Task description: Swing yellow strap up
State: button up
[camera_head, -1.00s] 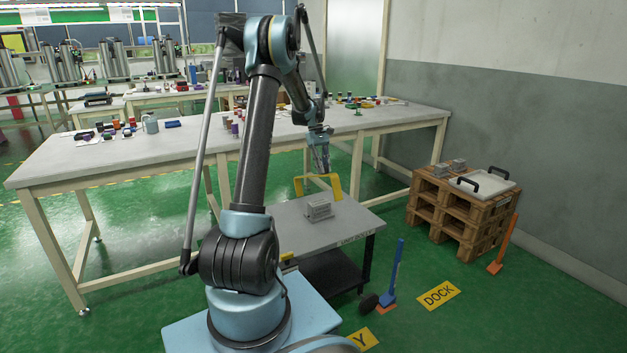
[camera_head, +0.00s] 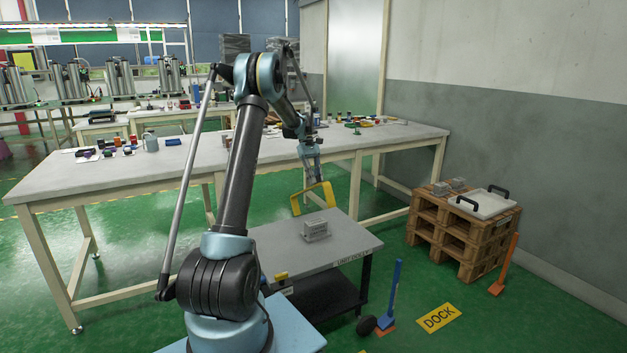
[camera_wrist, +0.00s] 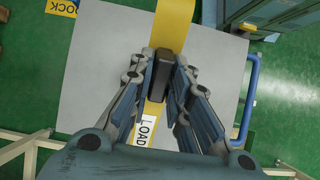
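The yellow strap (camera_head: 328,190) stands as an arch at the far edge of the grey cart top (camera_head: 345,250), leaning to one side. In the wrist view the strap (camera_wrist: 174,22) runs from the top edge down between my fingers, with a dark grip block on it (camera_wrist: 162,72). My gripper (camera_head: 314,180) is at the top of the arch. In the wrist view its fingers (camera_wrist: 161,68) stand on both sides of the dark block and appear closed on it. The strap's lower ends are partly hidden.
A grey metal block (camera_head: 316,231) sits on the cart top. A long workbench (camera_head: 130,172) with small items stands behind. A wooden pallet stack (camera_head: 455,235) holds a white tray (camera_head: 482,203) at right. A blue post (camera_head: 396,287) and an orange post (camera_head: 508,262) stand on the floor.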

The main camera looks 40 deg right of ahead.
jog(key=shift+o, duration=1.1)
jog(key=shift+r, duration=0.1)
jog(key=v, duration=1.2)
